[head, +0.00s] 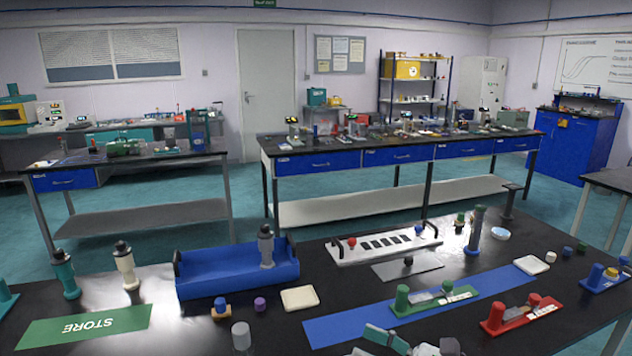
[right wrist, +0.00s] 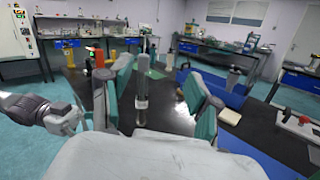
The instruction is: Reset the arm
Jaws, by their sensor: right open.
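My right gripper (right wrist: 160,90) is open in the right wrist view, with its two teal fingers apart. A grey cylinder with a dark band (right wrist: 142,92) stands upright in the gap between the fingers as seen from there. I cannot tell whether it is between them or beyond them. In the head view, part of the right gripper (head: 405,344) shows at the bottom edge. A grey cylinder top (head: 241,336) shows to its left.
The black bench holds a green STORE mat (head: 85,326), a blue tray (head: 215,283) with a grey handled piece, a blue mat (head: 330,328), a white handled panel (head: 350,255), and green (head: 425,303) and red (head: 520,318) fixtures. Small knobs and pale pads lie around.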

